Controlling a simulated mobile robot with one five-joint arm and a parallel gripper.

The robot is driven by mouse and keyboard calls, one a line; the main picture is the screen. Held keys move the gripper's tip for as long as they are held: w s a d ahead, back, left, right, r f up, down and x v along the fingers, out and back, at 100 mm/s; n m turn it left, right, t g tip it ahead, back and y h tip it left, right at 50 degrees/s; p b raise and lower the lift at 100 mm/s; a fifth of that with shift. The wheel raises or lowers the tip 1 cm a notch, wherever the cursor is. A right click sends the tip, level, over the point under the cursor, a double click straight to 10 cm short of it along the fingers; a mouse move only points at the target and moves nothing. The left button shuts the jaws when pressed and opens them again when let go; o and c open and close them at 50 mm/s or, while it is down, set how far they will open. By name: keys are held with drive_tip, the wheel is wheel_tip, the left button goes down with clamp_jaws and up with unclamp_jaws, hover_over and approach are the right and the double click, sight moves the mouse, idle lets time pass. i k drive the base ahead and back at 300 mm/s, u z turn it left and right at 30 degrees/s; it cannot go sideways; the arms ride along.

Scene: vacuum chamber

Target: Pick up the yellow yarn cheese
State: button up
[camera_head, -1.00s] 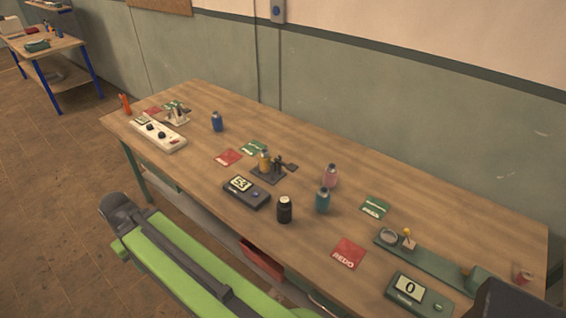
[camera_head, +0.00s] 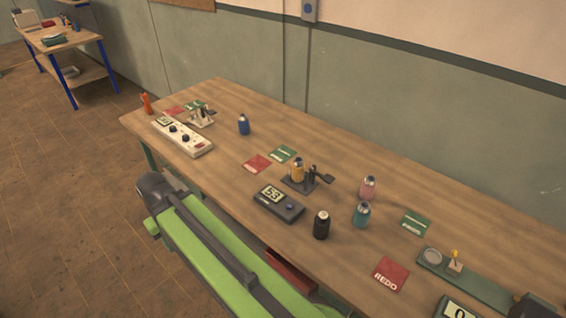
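The likely yellow yarn cheese is a small yellow cylinder with a grey top (camera_head: 298,170). It stands upright on a dark fixture (camera_head: 313,184) near the middle of the workbench. My green and black arm link crosses the lower left, in front of the bench. A dark shape at the bottom right corner is cut off, and I cannot tell what it is. No fingers of my gripper show, and nothing is seen touching the yellow cylinder.
On the wooden bench (camera_head: 340,150), a grey display box (camera_head: 279,204) and black bottle (camera_head: 321,225) stand before the fixture. Teal (camera_head: 361,215) and pink (camera_head: 368,188) bottles stand right, a blue one (camera_head: 243,125) left. A red card (camera_head: 391,275) lies at the front edge.

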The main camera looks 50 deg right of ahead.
sight(298, 167)
drive_tip(key=i, duration=1.25)
